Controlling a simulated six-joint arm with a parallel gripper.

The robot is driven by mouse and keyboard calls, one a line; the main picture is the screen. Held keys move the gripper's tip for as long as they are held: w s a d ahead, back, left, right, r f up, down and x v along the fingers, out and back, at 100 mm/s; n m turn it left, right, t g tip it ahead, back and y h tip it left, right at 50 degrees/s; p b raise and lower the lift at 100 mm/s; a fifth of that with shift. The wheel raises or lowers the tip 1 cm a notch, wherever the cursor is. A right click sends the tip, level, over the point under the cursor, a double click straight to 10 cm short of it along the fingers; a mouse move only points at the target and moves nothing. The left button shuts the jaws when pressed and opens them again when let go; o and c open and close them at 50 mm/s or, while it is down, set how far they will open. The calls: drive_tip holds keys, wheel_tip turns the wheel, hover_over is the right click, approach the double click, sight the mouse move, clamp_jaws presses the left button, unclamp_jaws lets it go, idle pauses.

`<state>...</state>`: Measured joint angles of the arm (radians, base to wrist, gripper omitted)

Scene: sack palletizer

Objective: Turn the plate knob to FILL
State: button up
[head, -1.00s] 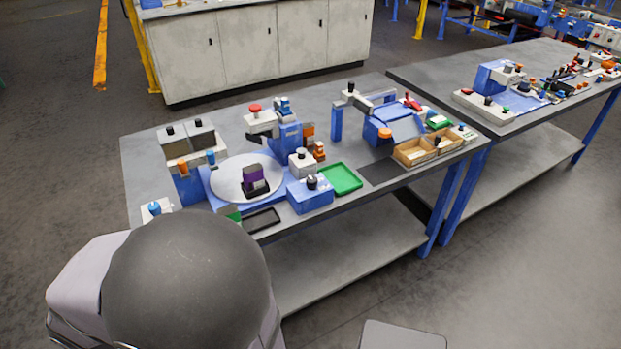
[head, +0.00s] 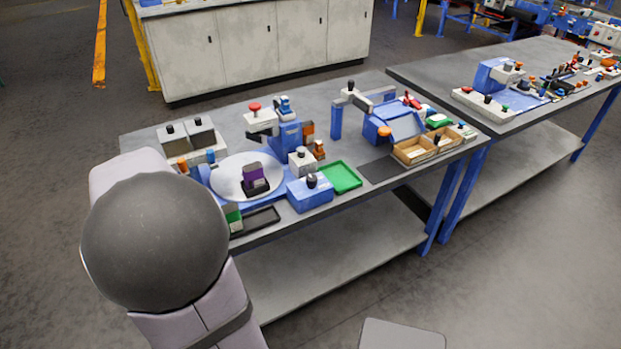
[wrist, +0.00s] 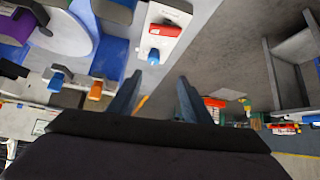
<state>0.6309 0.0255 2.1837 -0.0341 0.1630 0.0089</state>
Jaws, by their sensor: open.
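In the wrist view a blue knob (wrist: 154,57) sits on a small white block (wrist: 170,12) with a red part beside it. I cannot read any label, so I cannot tell for sure that it is the plate knob. The round grey plate (wrist: 72,38) is to its left; in the head view the plate (head: 228,178) carries a dark and purple object (head: 254,180). My gripper (wrist: 156,92) is open and empty, its two dark fingers apart, with the blue knob just beyond them in the picture. In the head view my arm hides the gripper and that knob.
Another blue knob (wrist: 57,79) and an orange knob (wrist: 96,91) stand close on the left. In the head view a green tray (head: 342,177), a blue box with a black knob (head: 310,194) and wooden bins (head: 412,151) fill the bench's right part. Open floor lies in front.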

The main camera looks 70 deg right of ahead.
drive_tip(key=s+d+r+m+h+b, duration=0.1)
drive_tip(key=s+d+r+m+h, duration=0.2)
drive_tip(key=d, duration=0.6)
drive_tip(key=s+d+r+m+h, duration=0.2)
drive_tip(key=s+d+r+h, duration=0.15)
drive_tip(key=d, duration=0.55)
drive_tip(key=m+g+h+b, duration=0.1)
drive_tip(key=m+g+h, duration=0.3)
drive_tip(key=m+g, duration=0.3)
hover_over(310, 180)
drive_tip(key=w+d, duration=0.2)
drive_tip(key=w, duration=0.2)
drive_tip(key=s+a+f+g, duration=0.1)
drive_tip(key=a+f, duration=0.1)
drive_tip(key=f, duration=0.2)
drive_tip(key=s+a+f+y, duration=0.1)
drive_tip(key=a+f, duration=0.2)
drive_tip(key=f, duration=0.1)
drive_tip(key=s+a+f+m+g+y+b, duration=0.1)
drive_tip(key=a+f, duration=0.1)
drive_tip(key=f, duration=0.2)
drive_tip(key=shift+a+g+y, duration=0.25)
drive_tip(key=shift+a+g, duration=0.05)
drive_tip(key=shift+x, duration=3.7)
drive_tip(key=shift+c, duration=0.4)
drive_tip(key=shift+r, duration=0.1)
drive_tip(key=c, duration=1)
